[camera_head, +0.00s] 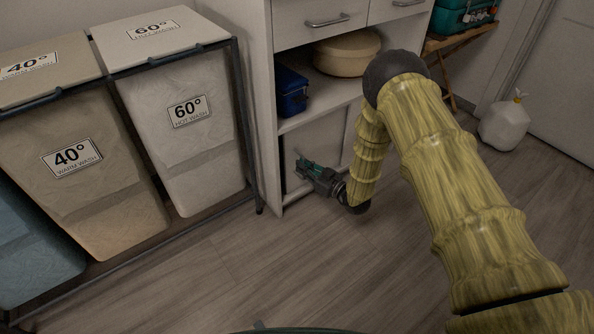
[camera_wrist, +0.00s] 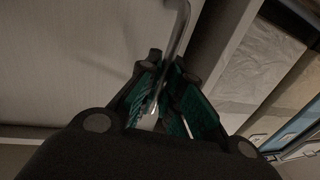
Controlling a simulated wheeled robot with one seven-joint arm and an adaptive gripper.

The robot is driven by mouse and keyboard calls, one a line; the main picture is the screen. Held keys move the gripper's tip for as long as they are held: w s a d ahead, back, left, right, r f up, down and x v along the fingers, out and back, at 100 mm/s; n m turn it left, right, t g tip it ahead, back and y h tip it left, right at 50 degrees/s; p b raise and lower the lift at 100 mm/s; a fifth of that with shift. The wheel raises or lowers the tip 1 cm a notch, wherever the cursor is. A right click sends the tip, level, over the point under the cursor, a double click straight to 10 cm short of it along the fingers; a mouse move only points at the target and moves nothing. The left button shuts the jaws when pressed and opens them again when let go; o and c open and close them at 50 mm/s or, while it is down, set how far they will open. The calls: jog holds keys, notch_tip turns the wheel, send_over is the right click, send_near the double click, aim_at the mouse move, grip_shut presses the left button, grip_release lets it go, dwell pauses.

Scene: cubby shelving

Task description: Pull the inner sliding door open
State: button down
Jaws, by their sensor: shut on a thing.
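The cubby unit's lower compartment has pale sliding doors; a door panel (camera_head: 320,146) shows behind my gripper (camera_head: 305,166), low on the unit's left side. In the wrist view a pale flat door panel (camera_wrist: 80,60) fills the left and top. A curved metal handle (camera_wrist: 177,38) stands out from it and runs down between the green-padded fingers of my gripper (camera_wrist: 172,95). The gripper is shut on the handle. My arm hides the right part of the lower compartment, so I cannot tell how far the door stands open.
Laundry hampers (camera_head: 188,130) in a dark metal frame (camera_head: 248,130) stand close on the left. Above the doors, a shelf (camera_head: 320,112) holds a blue box (camera_head: 292,92) and a round tan container (camera_head: 347,54). The wooden floor in front is clear.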

send_near(333, 139)
jog(key=x, duration=0.4)
jog(key=shift+w+a, duration=0.1)
jog(key=shift+w, duration=0.05)
jog(key=c, duration=1.6)
grip_release()
jog(key=shift+o, duration=0.2)
jog(key=v, duration=1.2)
